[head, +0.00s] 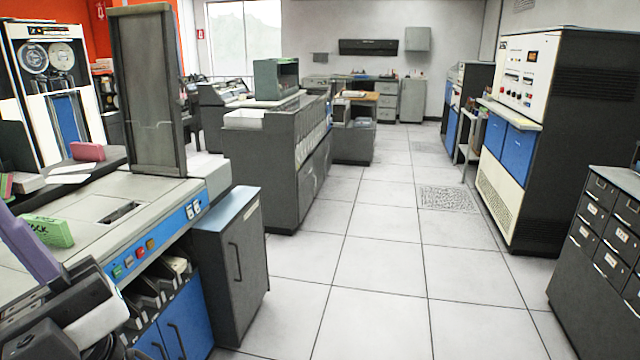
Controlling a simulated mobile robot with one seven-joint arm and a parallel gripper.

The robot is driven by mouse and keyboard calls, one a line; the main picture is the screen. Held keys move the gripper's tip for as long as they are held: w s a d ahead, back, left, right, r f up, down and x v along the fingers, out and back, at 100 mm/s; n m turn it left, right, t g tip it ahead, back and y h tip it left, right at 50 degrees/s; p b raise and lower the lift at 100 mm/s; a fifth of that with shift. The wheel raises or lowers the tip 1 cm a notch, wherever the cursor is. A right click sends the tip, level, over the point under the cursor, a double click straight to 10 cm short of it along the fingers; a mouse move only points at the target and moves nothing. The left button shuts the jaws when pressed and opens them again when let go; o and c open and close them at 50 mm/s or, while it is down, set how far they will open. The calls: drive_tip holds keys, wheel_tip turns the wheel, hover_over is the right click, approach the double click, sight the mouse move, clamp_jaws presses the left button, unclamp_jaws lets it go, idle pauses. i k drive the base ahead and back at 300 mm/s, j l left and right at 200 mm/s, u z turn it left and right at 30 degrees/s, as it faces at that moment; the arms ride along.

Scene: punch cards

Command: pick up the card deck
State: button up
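A lavender slab (28,242), which looks like a card deck, shows at the lower left of the head view. It is tilted, and its lower end meets my dark grey gripper (62,283). My gripper seems shut on it, though the contact is partly hidden by the gripper itself. The slab is in front of the desk-like machine top and overlaps the view of a green card deck (52,231) with dark lettering, which lies on that top. A pink deck (88,151) lies farther back, beside white paper.
The machine (165,190) has coloured buttons, blue doors and a tall grey panel (150,90) rising from it. A grey cabinet (232,270) stands to its right. The tiled floor (380,270) is clear up to drawers (605,240) and a blue-panelled cabinet (550,130).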

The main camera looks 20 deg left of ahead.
sight(50, 231)
drive_tip(key=i+u, duration=0.15)
drive_tip(key=i, duration=0.45)
drive_tip(key=i+l+u, duration=0.2)
drive_tip(key=i, duration=0.4)
drive_tip(key=i+u, duration=0.5)
drive_tip(key=u, duration=0.2)
drive_tip(key=i+l+u, duration=0.1)
drive_tip(key=i+u, duration=0.25)
drive_tip(key=k, duration=0.1)
